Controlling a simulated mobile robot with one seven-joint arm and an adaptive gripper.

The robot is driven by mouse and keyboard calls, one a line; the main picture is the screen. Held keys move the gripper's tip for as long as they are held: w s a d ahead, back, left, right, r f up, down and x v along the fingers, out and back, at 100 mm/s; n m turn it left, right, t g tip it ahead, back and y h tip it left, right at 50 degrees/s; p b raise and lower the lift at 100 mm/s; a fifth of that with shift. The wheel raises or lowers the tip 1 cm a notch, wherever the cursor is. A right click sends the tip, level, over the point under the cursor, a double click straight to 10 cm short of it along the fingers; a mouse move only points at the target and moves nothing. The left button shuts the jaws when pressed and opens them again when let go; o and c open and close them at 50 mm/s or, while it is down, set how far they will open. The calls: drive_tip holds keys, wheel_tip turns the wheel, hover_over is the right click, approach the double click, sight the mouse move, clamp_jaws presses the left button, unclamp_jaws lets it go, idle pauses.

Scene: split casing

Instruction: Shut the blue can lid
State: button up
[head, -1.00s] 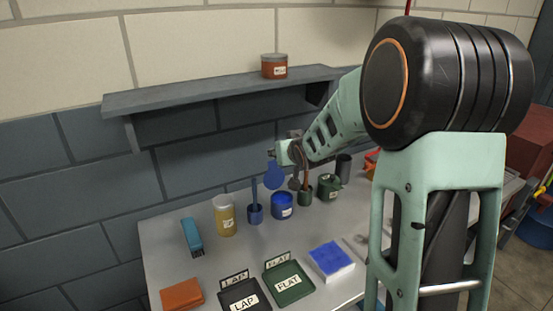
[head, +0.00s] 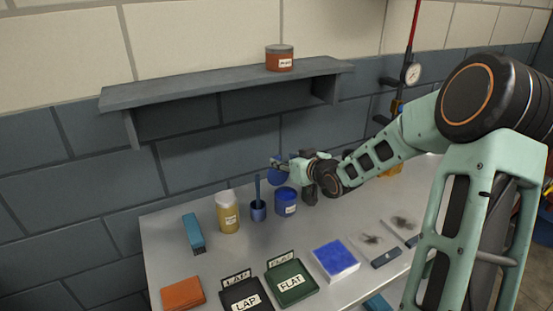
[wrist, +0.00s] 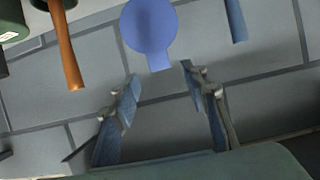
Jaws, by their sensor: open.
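The blue can (head: 286,208) stands upright on the bench, with a white label and a blue top surface showing. Its round blue lid (head: 275,175) stands raised above the can's back edge. In the wrist view the lid (wrist: 150,25) shows as a disc with a short tab pointing toward my gripper (wrist: 160,78). My gripper is open, one finger on each side just short of the tab, and it seems to hold nothing. In the head view my gripper (head: 284,165) is at the lid's upper right; whether it touches the lid I cannot tell.
A blue cup with a brush (head: 258,212) and a yellow jar (head: 227,213) stand left of the can. A brush handle (wrist: 66,50) is near my gripper in the wrist view. A shelf (head: 220,88) with an orange jar (head: 279,58) is above. The wall is close behind.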

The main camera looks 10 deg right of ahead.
sight(276, 158)
drive_tip(key=x, duration=0.6)
drive_tip(key=shift+w+f, duration=0.2)
drive_tip(key=shift+w, duration=0.1)
drive_tip(key=shift+c, duration=0.6)
clamp_jaws()
